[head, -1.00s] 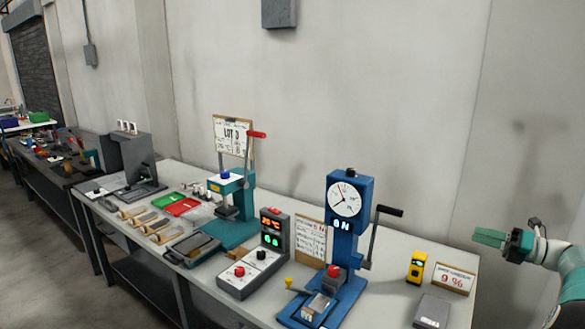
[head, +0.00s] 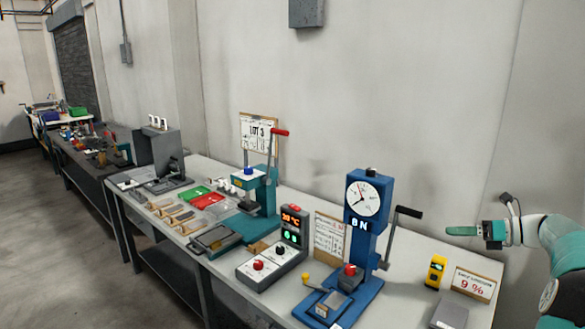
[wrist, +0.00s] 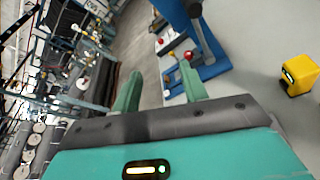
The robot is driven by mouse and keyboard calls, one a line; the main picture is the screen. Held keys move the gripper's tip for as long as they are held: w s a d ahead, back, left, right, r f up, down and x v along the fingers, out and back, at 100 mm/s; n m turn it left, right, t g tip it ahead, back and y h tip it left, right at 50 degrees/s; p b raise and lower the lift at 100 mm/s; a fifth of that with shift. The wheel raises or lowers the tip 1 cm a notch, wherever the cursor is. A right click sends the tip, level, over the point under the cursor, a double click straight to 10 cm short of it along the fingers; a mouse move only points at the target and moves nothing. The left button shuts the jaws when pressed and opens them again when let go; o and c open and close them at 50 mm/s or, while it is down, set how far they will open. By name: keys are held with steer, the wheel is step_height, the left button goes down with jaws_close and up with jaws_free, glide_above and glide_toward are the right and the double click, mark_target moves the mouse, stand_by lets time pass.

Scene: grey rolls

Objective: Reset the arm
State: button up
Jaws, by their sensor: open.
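My gripper (head: 462,231) is at the right in the head view, raised above the right end of the workbench. It points left, toward the blue press. In the wrist view my gripper (wrist: 160,88) shows two green fingers spread apart with nothing between them. Beyond the fingers, part of the blue press (wrist: 205,65) and the grey floor show. The gripper is open, empty and apart from everything on the bench.
A wall is behind. Floor at left is clear.

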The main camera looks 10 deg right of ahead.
steer(key=s+a+r+n+g+h, duration=0.1)
steer(key=s+a+n+g+h, duration=0.15)
steer(key=a+n, duration=0.8)
steer(key=s+a+r+n+g+h, duration=0.15)
steer(key=a+n+g, duration=0.25)
steer(key=a, duration=1.4)
steer(key=s+a+f+n+h, duration=0.2)
steer(key=s+a+n, duration=0.2)
steer(key=s+n, duration=0.2)
steer(key=s+a+f+n+t+h, duration=0.1)
steer(key=s+a+f+n+h, duration=0.1)
steer(key=s+n, duration=0.4)
steer(key=s+a+f+n+t+h, duration=0.1)
steer(key=s+a+n+h, duration=0.1)
steer(key=s+a+n, duration=0.3)
steer(key=s+n, duration=0.1)
steer(key=s, duration=0.2)
steer(key=shift+s+a+f+h, duration=0.15)
steer(key=shift+a+f+h, duration=0.15)
steer(key=shift+f, duration=0.1)
steer(key=shift+n, duration=0.25)
steer(key=shift+c, duration=0.7)
